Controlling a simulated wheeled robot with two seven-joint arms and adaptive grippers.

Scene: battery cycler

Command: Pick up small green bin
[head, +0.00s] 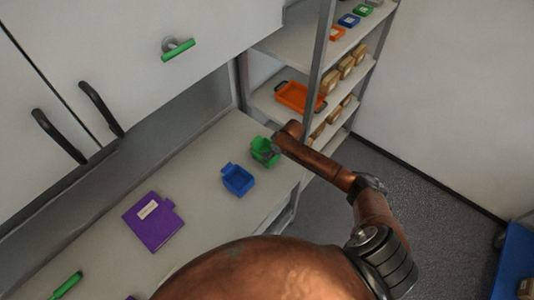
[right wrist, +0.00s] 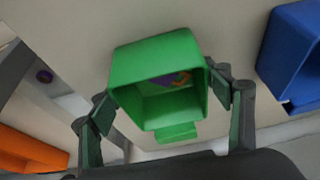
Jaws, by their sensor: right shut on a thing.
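The small green bin (head: 262,152) is at the right end of the grey counter, beside the blue bin. My right gripper (head: 277,147) is at its right side. In the right wrist view the green bin (right wrist: 125,65) sits between the two fingers, its open side facing the camera, and the gripper (right wrist: 162,98) is shut on it. Something purple and orange shows inside the bin. Whether the bin touches the counter is hard to tell. My left gripper is not in view.
A blue bin (head: 238,180) stands close to the green one, and a purple folder-like item (head: 153,222) lies further left on the counter (head: 205,205). A shelf rack at the right holds an orange tray (head: 298,97) and several boxes. White cabinets (head: 130,50) overhang the counter.

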